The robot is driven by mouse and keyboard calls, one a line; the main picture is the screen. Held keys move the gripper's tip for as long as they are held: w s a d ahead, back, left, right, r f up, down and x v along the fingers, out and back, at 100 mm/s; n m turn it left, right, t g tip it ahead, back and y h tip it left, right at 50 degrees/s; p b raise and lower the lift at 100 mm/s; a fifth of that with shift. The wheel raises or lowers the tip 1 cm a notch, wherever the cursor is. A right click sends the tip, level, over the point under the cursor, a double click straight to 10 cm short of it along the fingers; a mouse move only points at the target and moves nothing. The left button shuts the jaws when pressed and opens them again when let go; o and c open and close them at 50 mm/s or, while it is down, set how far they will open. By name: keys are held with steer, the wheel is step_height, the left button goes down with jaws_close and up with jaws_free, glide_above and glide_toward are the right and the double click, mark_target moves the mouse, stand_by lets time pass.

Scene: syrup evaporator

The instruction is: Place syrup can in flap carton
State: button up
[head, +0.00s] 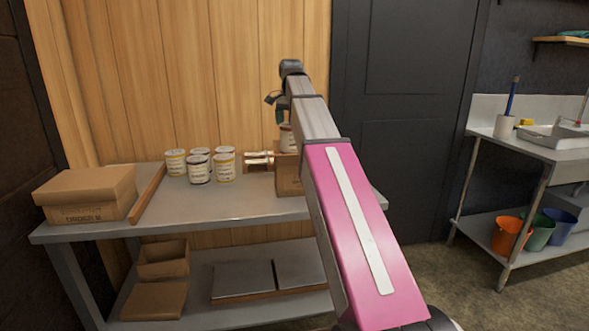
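Several pale syrup cans (199,169) with printed labels stand upright in a group on the metal table, left of my arm. Another pale can (286,138) shows at the left edge of my arm, above a brown carton (289,181); my arm covers much of both. I cannot tell whether this can is inside the carton or above it. My gripper (279,115) is just above this can, partly hidden by the arm. Its fingers are too small and covered to show whether they hold the can.
A closed brown box (85,194) and a wooden strip (148,194) lie on the table's left. Copper-coloured pieces (258,160) are beside the carton. The lower shelf holds an open box (163,262) and dark flat panels (242,281). A sink bench (560,150) stands right.

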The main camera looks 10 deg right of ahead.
step_height(320, 180, down, 14)
steer(key=shift+f, duration=0.25)
stand_by(0.5)
steer(key=shift+f, duration=0.15)
steer(key=o, duration=1.8)
step_height(320, 180, up, 12)
steer(key=shift+r, duration=0.15)
